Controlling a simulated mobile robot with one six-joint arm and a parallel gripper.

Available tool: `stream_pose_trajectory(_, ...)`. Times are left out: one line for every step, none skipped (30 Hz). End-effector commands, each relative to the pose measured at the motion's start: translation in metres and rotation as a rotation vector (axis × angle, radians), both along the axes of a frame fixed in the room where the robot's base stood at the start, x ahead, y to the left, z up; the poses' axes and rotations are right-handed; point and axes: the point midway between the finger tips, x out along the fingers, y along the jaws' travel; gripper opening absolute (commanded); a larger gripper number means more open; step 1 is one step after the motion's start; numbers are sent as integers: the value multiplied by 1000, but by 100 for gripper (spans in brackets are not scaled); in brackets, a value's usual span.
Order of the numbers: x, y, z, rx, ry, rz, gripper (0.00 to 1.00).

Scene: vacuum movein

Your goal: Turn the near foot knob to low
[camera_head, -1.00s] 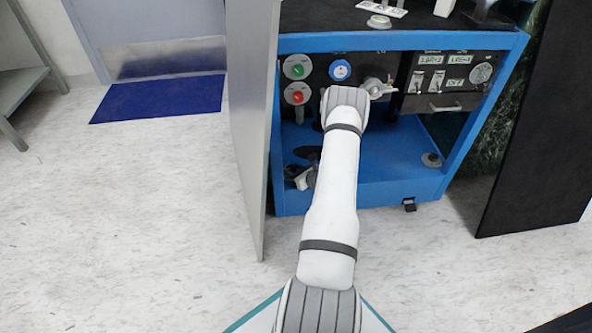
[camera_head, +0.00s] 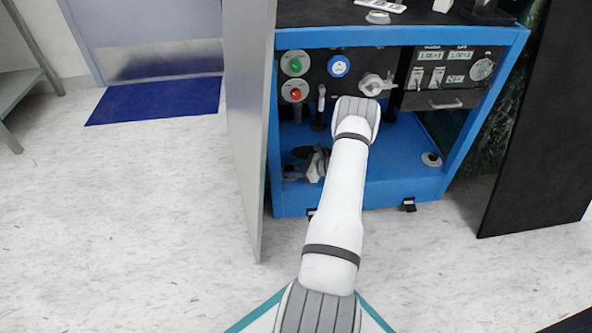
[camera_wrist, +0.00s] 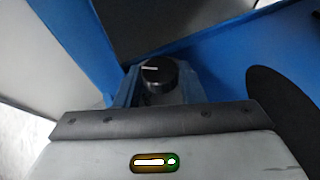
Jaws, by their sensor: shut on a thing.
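The foot knob (camera_wrist: 156,73) is black and round with a white pointer line, in the wrist view. The line points to the left in that picture. My gripper (camera_wrist: 158,84) has one blue-grey finger on each side of the knob and is shut on it. In the head view my gripper (camera_head: 316,166) is low inside the blue frame at its left, partly behind my arm. The knob itself cannot be made out there, and no low mark can be read.
The blue cabinet frame (camera_head: 400,40) surrounds the work area, with a grey door panel (camera_head: 247,140) close on the left. A round grey foot (camera_head: 431,159) stands at the right. A dark disc (camera_wrist: 280,105) lies right of the knob. Green and red buttons (camera_head: 295,95) are above.

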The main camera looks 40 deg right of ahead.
Motion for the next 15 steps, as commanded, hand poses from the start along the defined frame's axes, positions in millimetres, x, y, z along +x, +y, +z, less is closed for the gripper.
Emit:
stream_pose_trajectory(-1,0,0,2,0,9,13)
stream_pose_trajectory(-1,0,0,2,0,13,13)
stream_pose_trajectory(-1,0,0,2,0,19,13)
stream_pose_trajectory(-1,0,0,2,0,21,13)
stream_pose_trajectory(-1,1,0,2,0,23,13)
stream_pose_trajectory(-1,1,0,3,1,25,13)
stream_pose_trajectory(-1,1,0,2,0,26,13)
stream_pose_trajectory(-1,1,0,2,0,26,13)
stream_pose_trajectory(-1,1,0,3,1,26,13)
stream_pose_trajectory(-1,1,0,3,1,26,13)
stream_pose_trajectory(-1,1,0,3,1,26,13)
stream_pose_trajectory(-1,1,0,3,1,26,13)
stream_pose_trajectory(-1,2,0,3,1,27,13)
stream_pose_trajectory(-1,2,0,3,1,27,13)
stream_pose_trajectory(-1,2,0,3,1,27,36)
